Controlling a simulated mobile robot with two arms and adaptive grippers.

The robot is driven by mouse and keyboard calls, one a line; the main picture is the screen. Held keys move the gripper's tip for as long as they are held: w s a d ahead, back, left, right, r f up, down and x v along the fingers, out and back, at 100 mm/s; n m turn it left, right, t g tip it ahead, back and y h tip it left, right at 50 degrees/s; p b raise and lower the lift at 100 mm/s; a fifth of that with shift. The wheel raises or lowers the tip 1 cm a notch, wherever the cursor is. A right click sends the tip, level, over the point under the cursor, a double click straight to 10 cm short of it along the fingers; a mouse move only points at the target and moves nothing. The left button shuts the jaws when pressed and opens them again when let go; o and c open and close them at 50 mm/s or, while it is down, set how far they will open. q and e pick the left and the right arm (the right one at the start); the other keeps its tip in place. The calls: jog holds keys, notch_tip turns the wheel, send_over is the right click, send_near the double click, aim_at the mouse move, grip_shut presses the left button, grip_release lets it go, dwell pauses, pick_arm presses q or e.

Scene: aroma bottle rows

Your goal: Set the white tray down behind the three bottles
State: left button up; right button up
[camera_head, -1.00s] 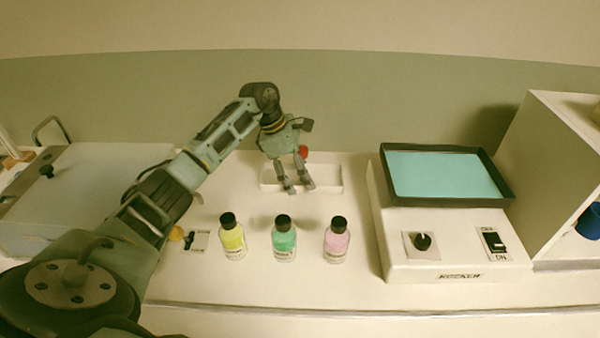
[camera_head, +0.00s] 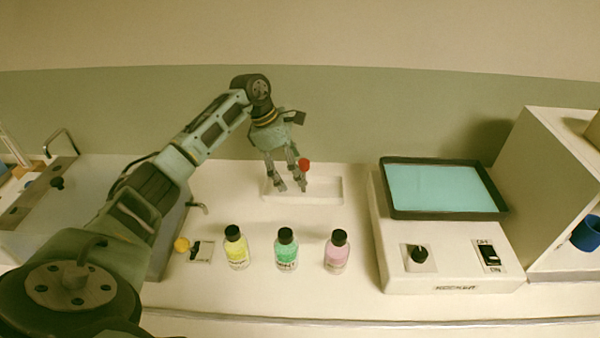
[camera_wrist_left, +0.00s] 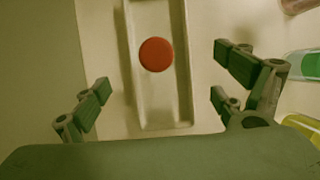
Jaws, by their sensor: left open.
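The white tray (camera_head: 326,190) lies on the counter behind the three bottles. They are a yellow bottle (camera_head: 237,252), a green bottle (camera_head: 287,254) and a pink bottle (camera_head: 337,257), upright in a row with black caps. A red round knob (camera_head: 304,164) shows at the tray; in the left wrist view the red knob (camera_wrist_left: 156,55) appears over the middle of the tray (camera_wrist_left: 162,108). My left gripper (camera_head: 291,187) is open, its fingers pointing down at the tray's left half. In the wrist view its fingers stand apart on both sides, not touching the tray. My right gripper is not in view.
A white device (camera_head: 452,262) with a dark-rimmed blue-green top (camera_head: 440,188) stands right of the tray. A white shelf box (camera_head: 545,185) is at far right. A small yellow knob and a switch plate (camera_head: 201,252) lie left of the bottles. The counter between tray and device is mostly clear.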

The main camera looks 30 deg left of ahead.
pick_arm(q)
jog(key=p+v, duration=0.2)
jog(key=v, duration=0.3)
jog(key=shift+s+a+r, duration=0.1)
jog(key=shift+a+r, duration=0.05)
jog(key=shift+r, duration=0.2)
